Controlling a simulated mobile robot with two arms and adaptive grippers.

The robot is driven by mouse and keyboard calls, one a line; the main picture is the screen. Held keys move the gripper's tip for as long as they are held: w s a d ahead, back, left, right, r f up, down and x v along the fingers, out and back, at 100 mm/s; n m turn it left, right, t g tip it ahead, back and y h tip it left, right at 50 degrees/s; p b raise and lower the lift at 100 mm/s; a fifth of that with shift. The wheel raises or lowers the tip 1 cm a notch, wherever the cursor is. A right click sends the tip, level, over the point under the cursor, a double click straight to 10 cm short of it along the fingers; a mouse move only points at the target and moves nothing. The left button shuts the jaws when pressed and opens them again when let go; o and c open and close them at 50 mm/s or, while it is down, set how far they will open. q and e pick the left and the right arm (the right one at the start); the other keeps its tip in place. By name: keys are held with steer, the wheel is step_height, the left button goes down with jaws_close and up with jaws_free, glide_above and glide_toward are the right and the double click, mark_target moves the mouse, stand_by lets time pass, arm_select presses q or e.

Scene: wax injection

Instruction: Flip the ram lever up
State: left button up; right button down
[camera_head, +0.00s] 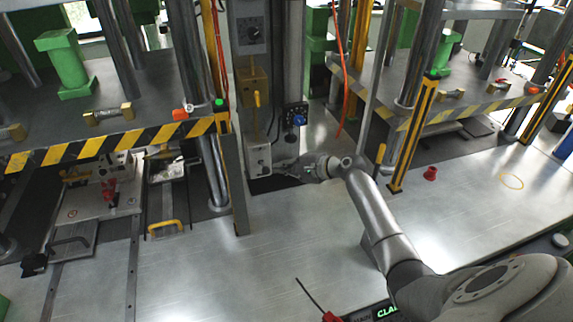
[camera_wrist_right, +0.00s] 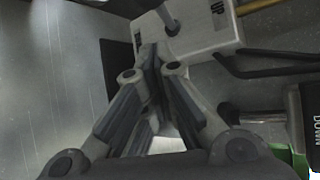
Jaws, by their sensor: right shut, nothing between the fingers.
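My right gripper (camera_head: 283,163) reaches in from the right in the head view, with its fingertips beside a pale box (camera_head: 259,158) at the foot of the central column. In the right wrist view my right gripper (camera_wrist_right: 152,58) is shut and empty. Its fingertips are just below the pale box (camera_wrist_right: 205,38) marked UP. A grey metal rod (camera_wrist_right: 168,20), probably the ram lever, rises from this box close beyond the fingertips. I cannot tell whether the fingers touch it. The lever is too small to make out in the head view. My left gripper is not in view.
Presses with striped front edges (camera_head: 110,142) stand left and right of the column. A yellow-black post (camera_head: 412,135) stands right of my forearm. A red knob (camera_head: 430,173) is on the metal table (camera_head: 180,280). The table front is largely clear. A black DOWN part (camera_wrist_right: 304,115) shows.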

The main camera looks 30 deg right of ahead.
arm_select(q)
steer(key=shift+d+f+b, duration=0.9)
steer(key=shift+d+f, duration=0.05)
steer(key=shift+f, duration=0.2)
arm_select(e)
steer(key=s+d+r, duration=0.4)
steer(key=d+r, duration=0.1)
steer(key=r, duration=0.1)
steer(key=shift+s+d+r, duration=0.25)
steer(key=shift+s+r, duration=0.15)
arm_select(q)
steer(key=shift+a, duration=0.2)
